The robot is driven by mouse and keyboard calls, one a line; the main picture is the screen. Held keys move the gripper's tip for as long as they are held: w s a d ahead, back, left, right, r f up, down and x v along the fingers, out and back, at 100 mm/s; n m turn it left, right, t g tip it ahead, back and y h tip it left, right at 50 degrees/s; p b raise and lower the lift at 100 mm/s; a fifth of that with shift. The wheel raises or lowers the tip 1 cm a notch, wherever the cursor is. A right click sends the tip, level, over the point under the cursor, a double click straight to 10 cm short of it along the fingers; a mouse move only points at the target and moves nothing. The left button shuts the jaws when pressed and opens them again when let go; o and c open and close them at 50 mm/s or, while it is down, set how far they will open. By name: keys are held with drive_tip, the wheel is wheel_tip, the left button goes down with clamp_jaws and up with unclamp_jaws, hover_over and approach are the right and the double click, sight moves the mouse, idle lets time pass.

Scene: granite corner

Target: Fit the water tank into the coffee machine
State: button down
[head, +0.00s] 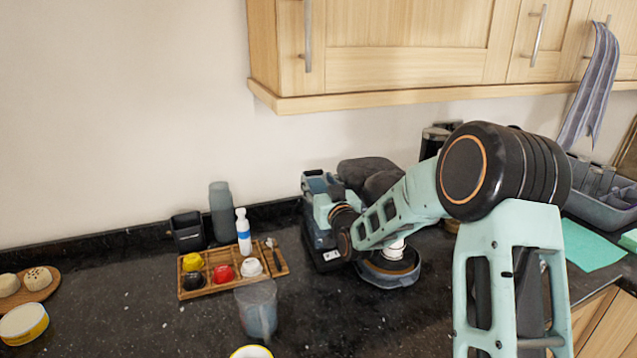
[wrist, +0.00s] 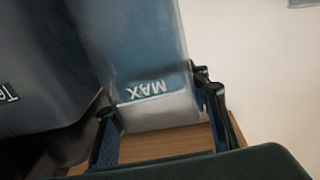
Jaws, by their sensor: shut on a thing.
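The water tank (wrist: 135,45) is a blue-grey, see-through box with a "MAX" mark that reads upside down in the wrist view. My gripper (wrist: 156,98) is shut on it, one finger on each side of its lower part in that view. A darker grey-blue body (wrist: 45,60) with a partly cut-off label, apparently the coffee machine, stands close on the left. The tank cannot be made out there. Whether tank and machine touch is unclear.
A wooden capsule tray (head: 215,285), a white-blue bottle (head: 243,232) and a grey cylinder (head: 220,212) are left of the machine. A translucent jug (head: 257,310) stands in front. Wall cabinets (head: 400,65) hang above.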

drive_tip(key=shift+r, duration=0.1)
drive_tip(key=c, duration=1.5)
unclamp_jaws()
drive_tip(key=shift+f, duration=0.3)
drive_tip(key=shift+c, duration=0.2)
drive_tip(key=o, duration=0.4)
drive_tip(key=shift+r, duration=0.1)
drive_tip(key=shift+o, duration=0.2)
drive_tip(key=shift+s+r, duration=0.1)
drive_tip(key=shift+r, duration=0.05)
drive_tip(key=b+v, duration=0.1)
drive_tip(key=v, duration=1.1)
drive_tip(key=shift+b, duration=0.4)
